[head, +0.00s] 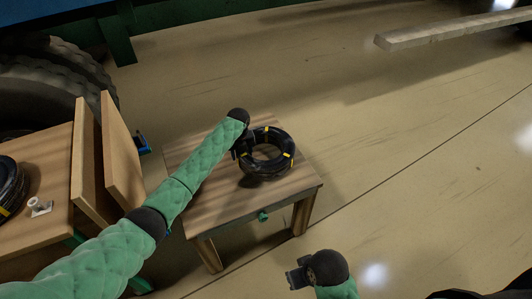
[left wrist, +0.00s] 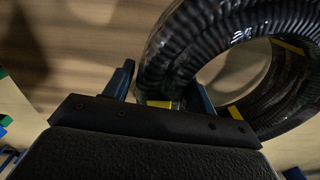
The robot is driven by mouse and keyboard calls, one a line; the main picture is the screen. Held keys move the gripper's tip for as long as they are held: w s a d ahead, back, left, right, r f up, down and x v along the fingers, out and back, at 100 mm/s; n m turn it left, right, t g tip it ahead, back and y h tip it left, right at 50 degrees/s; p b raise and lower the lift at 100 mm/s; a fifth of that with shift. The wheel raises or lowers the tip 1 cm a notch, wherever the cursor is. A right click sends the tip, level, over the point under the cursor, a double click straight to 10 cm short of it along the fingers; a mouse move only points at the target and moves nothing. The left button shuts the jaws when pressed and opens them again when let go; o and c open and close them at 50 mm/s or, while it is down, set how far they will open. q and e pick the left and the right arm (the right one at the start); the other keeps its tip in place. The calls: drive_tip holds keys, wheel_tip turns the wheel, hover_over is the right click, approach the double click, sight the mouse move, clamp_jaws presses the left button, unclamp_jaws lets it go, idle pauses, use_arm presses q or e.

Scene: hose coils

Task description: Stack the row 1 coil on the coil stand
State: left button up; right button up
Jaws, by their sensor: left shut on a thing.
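A black ribbed hose coil (head: 267,170) with yellow bands is at the small wooden table (head: 205,200) in the head view. My left gripper (head: 245,147) is at the coil's far left side. In the left wrist view, the two blue fingers of the left gripper (left wrist: 163,92) sit either side of the coil's hose (left wrist: 175,60), shut on it. I cannot tell whether the coil rests on the tabletop or hangs just above it. My right gripper (head: 297,277) is low in the head view, away from the coil and apparently empty; its finger opening is unclear.
At the left, a wooden unit (head: 40,220) with upright boards (head: 122,150) holds another black coil (head: 8,188) and a small pale fitting (head: 39,207). A large tyre (head: 60,80) stands behind. A long beam (head: 450,32) is at the upper right. Floor right of the table is clear.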

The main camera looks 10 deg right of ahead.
use_arm(q)
drive_tip(key=shift+r+p, duration=1.55)
drive_tip(key=shift+r, duration=0.7)
